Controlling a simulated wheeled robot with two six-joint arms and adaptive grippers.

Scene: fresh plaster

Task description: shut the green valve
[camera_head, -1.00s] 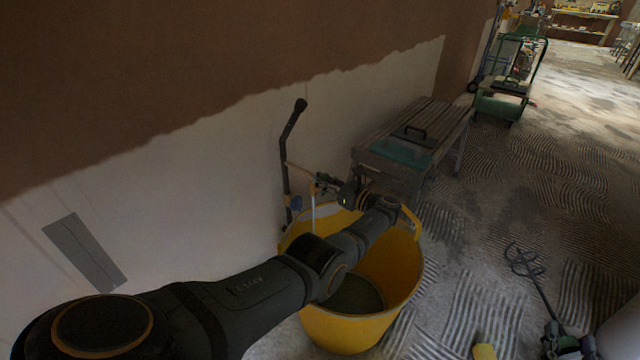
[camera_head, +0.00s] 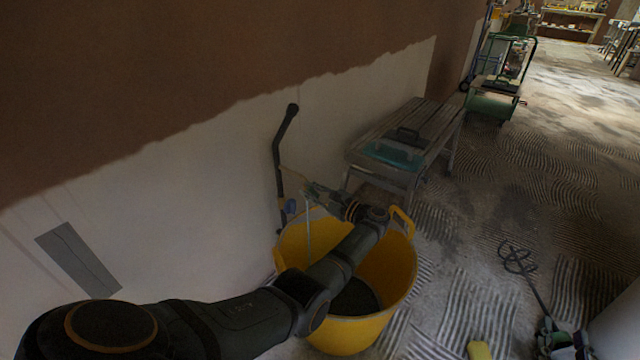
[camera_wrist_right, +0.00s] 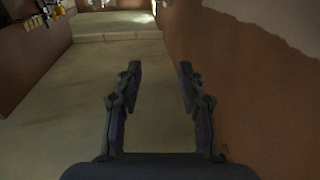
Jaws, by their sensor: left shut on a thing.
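A dark upright pipe (camera_head: 278,170) stands against the white wall, with a thin copper-coloured branch (camera_head: 294,176) leading right to a small tap. My left gripper (camera_head: 322,192) is at this tap, shut on what I take to be the green valve; the fingers largely hide it and its handle angle cannot be told. A thin pale line (camera_head: 308,228), like a water stream, hangs below the tap into the yellow tub (camera_head: 400,285). My left forearm crosses over the tub. My right gripper (camera_wrist_right: 160,72) is open and empty in the right wrist view, away from the valve.
A slatted bench (camera_head: 425,125) with a teal case (camera_head: 393,153) stands right of the tap. A mixing paddle (camera_head: 518,260) and a yellow block (camera_head: 479,350) lie on the floor at right. A green cart (camera_head: 490,105) stands further back. Floor between is open.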

